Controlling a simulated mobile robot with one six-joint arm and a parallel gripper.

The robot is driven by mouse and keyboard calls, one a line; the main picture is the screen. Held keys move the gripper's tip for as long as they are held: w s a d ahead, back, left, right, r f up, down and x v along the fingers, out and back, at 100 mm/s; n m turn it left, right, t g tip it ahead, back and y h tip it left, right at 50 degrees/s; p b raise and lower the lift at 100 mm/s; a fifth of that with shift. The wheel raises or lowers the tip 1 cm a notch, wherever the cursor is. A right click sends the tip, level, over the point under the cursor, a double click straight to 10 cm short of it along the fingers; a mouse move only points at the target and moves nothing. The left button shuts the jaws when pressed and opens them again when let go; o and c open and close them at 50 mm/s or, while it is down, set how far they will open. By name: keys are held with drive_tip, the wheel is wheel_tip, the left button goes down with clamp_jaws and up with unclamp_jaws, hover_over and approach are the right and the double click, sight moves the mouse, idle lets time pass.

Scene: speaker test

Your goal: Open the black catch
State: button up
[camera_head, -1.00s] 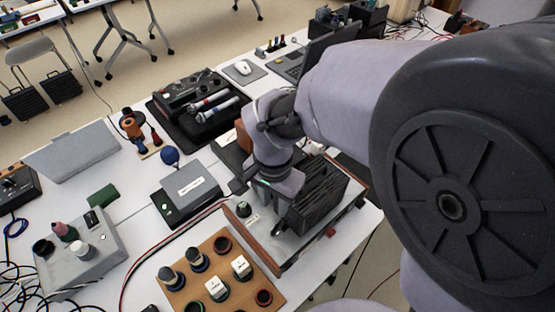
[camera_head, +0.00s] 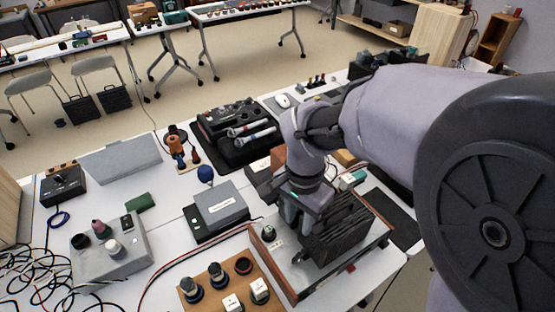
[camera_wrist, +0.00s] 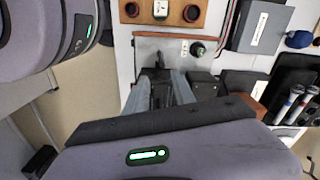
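My gripper (camera_head: 308,212) points down over a wood-edged tray (camera_head: 277,272), beside a black ribbed block (camera_head: 338,228). In the wrist view my gripper (camera_wrist: 160,80) shows two grey finger sides with dark parts between them. I cannot tell whether those dark parts are a catch or the fingers themselves, nor whether the fingers are shut. I cannot pick out the black catch for certain; my gripper and arm cover part of the tray. A dark round knob (camera_head: 269,233) stands on the tray left of the gripper, and it also shows in the wrist view (camera_wrist: 197,49).
A grey box (camera_head: 220,212) with a white label stands left of the tray. A wooden board (camera_head: 215,290) with several knobs and switches lies in front. A grey control box (camera_head: 110,247) and loose cables are at far left. Black cases stand behind. Bare white table shows between.

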sight(296, 257)
wheel_tip(296, 257, down, 17)
drive_tip(key=b, duration=0.7)
drive_tip(key=shift+d+f, duration=0.1)
drive_tip(key=shift+f, duration=0.1)
clamp_jaws()
